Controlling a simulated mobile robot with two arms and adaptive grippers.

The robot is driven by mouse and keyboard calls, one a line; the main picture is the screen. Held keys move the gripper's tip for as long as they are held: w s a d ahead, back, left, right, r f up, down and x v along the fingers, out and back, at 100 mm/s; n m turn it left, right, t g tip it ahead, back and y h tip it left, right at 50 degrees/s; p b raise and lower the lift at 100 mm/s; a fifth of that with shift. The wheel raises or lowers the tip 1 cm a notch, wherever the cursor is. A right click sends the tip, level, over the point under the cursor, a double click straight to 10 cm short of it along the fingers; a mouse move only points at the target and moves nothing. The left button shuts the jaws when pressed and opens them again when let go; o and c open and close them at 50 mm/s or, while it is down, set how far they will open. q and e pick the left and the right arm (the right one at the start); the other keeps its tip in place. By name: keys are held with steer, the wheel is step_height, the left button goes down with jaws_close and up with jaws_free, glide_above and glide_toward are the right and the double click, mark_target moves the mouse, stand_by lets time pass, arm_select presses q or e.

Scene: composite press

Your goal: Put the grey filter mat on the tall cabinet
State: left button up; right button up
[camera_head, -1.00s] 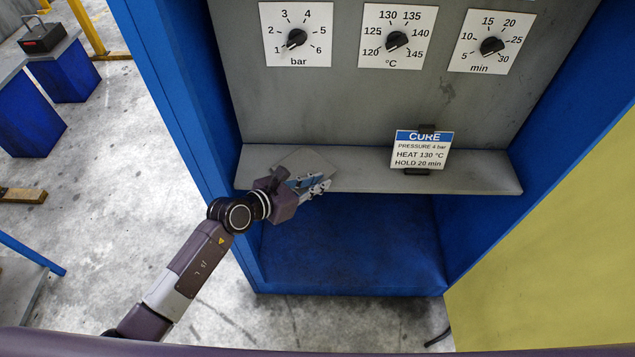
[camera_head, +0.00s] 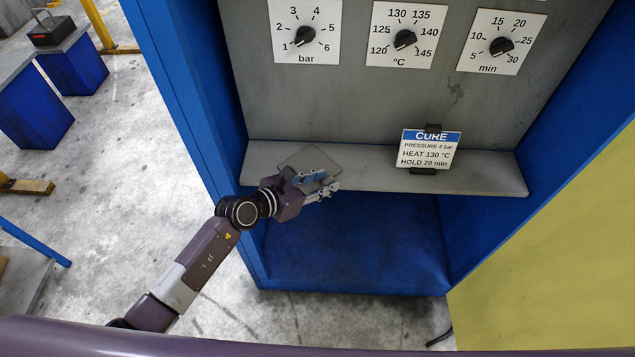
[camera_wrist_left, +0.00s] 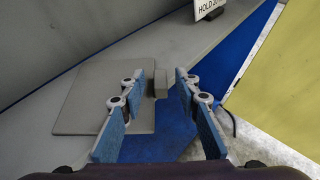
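The grey filter mat appears to be the thin flat grey square (camera_head: 311,159) lying on the grey shelf, near its left end. In the left wrist view the mat (camera_wrist_left: 85,98) lies flat under and left of the fingers, with small grey blocks by its edge between the fingertips. My left gripper (camera_head: 328,182) is at the shelf's front edge, close to the mat. In the wrist view its blue-padded fingers (camera_wrist_left: 160,76) are apart, the left one over the mat. Nothing is clearly gripped. I cannot tell which thing is the tall cabinet. My right gripper is not in view.
A large blue cabinet (camera_head: 186,95) surrounds the shelf (camera_head: 470,178) and a panel with three dials. A cure sign (camera_head: 428,149) stands on the shelf. A yellow panel (camera_head: 555,250) is at right. Blue blocks (camera_head: 35,108) stand at far left; the floor between (camera_head: 110,160) is clear.

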arm_select(q)
steer(key=b+v, duration=0.1)
steer(key=v, duration=1.1)
steer(key=a+f+n+t+y, duration=0.1)
steer(key=a+f+n, duration=0.2)
steer(key=f+n, duration=0.45)
steer(key=a+f+n+t, duration=0.1)
steer(key=a+f+n, duration=0.1)
steer(key=f+n, duration=0.55)
steer(key=s+a+f+n+g+y, duration=0.1)
steer(key=s+a+f+n+y, duration=0.15)
steer(key=s+f+n, duration=0.35)
steer(key=s+a+f+n+y, duration=0.2)
steer(key=a+f+n, duration=0.25)
steer(key=f, duration=0.35)
steer(key=s+a+f+n+g+y, duration=0.1)
steer(key=s+a+f+n+y, duration=0.1)
steer(key=s+a+f+n, duration=0.3)
steer(key=s+d+f+n+g, duration=0.1)
steer(key=s+f+n+g, duration=0.3)
steer(key=s, duration=1)
steer(key=s+d+f+n+g+y, duration=0.1)
steer(key=s+f+n+g, duration=0.3)
steer(key=s+f+n, duration=0.4)
steer(key=s+f, duration=0.3)
steer(key=s, duration=0.4)
steer(key=shift+s+d+f, duration=0.2)
steer(key=shift+d+f, duration=0.1)
